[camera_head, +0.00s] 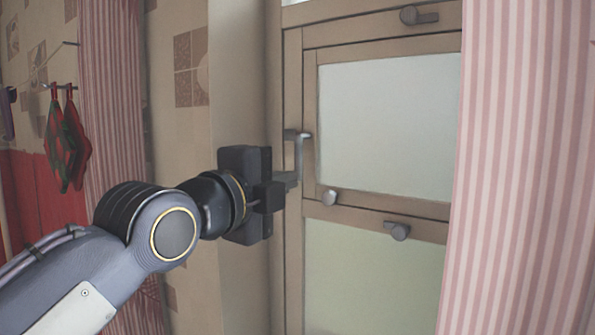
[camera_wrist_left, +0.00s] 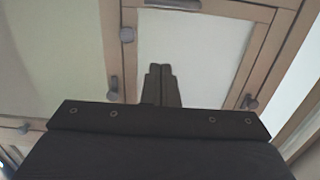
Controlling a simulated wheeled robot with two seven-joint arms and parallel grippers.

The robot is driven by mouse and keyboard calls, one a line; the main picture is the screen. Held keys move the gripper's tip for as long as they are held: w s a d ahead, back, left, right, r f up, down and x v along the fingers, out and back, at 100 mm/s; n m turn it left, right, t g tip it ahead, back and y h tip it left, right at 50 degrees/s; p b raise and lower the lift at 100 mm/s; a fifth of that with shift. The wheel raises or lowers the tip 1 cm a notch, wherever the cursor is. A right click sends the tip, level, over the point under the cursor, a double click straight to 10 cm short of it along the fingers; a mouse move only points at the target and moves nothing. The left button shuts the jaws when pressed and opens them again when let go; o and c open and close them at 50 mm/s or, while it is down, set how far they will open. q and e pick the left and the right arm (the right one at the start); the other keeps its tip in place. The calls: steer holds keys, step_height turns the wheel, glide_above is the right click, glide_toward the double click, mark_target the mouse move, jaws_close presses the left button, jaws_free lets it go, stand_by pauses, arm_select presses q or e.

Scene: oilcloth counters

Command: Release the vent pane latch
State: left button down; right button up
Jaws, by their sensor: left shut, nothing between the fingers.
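A window with a brown frame holds an upper vent pane (camera_head: 388,125). A grey lever handle (camera_head: 298,150) is on the frame at the pane's left and hangs down. Grey turn latches sit above the pane (camera_head: 418,15) and below it (camera_head: 397,230). A round knob (camera_head: 330,197) is at the pane's lower left corner. I cannot tell which is the vent pane latch. My left gripper (camera_head: 288,180) is shut and empty, by the lever's lower end; contact is unclear. Its closed fingers (camera_wrist_left: 160,84) point at the window in the left wrist view. My right gripper is out of view.
A pink striped curtain (camera_head: 520,170) covers the window's right side, and another curtain (camera_head: 110,90) hangs at the left. Red and green pot holders (camera_head: 70,145) hang from hooks on the left wall. A lower glass pane (camera_head: 370,280) is below.

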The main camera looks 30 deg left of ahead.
mark_target(299, 169)
arm_select(q)
steer(key=shift+w+a+p, duration=0.5)
steer(key=shift+w+p, duration=0.35)
steer(key=shift+w, duration=1)
steer(key=shift+w+a+p, duration=0.45)
steer(key=shift+w+p, duration=0.35)
steer(key=shift+w, duration=1.1)
steer(key=shift+w+a+p, duration=0.5)
steer(key=shift+w+p, duration=0.35)
steer(key=shift+w, duration=1)
